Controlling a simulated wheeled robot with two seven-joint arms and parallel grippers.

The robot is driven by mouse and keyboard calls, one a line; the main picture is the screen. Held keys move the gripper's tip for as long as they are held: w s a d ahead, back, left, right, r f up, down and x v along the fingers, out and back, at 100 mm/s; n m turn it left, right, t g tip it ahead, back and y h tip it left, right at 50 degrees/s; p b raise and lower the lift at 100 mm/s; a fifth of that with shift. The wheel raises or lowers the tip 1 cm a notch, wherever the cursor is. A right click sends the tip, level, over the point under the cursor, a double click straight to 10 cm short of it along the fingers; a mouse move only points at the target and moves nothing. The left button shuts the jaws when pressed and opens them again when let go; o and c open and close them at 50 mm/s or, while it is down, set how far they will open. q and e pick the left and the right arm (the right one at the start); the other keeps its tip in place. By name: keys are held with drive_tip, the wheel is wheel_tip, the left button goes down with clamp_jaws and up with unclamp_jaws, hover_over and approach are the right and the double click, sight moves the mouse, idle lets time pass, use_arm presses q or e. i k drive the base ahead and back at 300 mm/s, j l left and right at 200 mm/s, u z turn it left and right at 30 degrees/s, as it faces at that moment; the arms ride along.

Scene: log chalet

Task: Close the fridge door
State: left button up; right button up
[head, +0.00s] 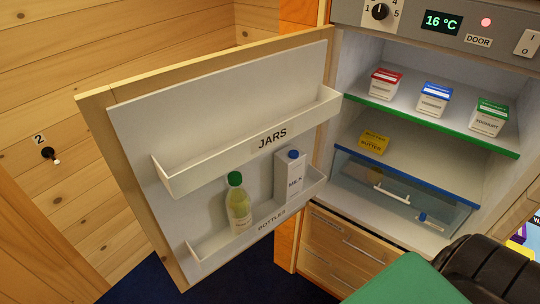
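The fridge door (135,130) stands wide open to the left, its white inner side facing me. Its upper rack (220,152) is labelled JARS and is empty. Its lower rack (215,252), labelled BOTTLES, holds a green-capped bottle (239,205) and a milk carton (289,175). The fridge interior (400,157) is open on the right. Neither of my grippers shows in the head view. A dark rounded part and a green flat part at the bottom right cover some of the drawers; I cannot tell what they are.
Inside, three small cartons (433,99) stand on the green-edged shelf and a yellow butter pack (373,143) below. A clear drawer (400,190) sits under it. The panel above reads 16 °C, with a red light (486,22) by DOOR. A wooden wall (70,200) is left.

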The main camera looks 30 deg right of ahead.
sight(170, 137)
drive_tip(key=i+j+z, duration=0.2)
drive_tip(key=z, duration=0.25)
drive_tip(key=i+j+z, duration=0.3)
drive_tip(key=z, duration=0.15)
drive_tip(key=i+j+z, duration=0.15)
drive_tip(key=j+z, duration=0.3)
drive_tip(key=i+j+z, duration=0.1)
drive_tip(key=j+z, duration=0.25)
drive_tip(key=z, duration=0.15)
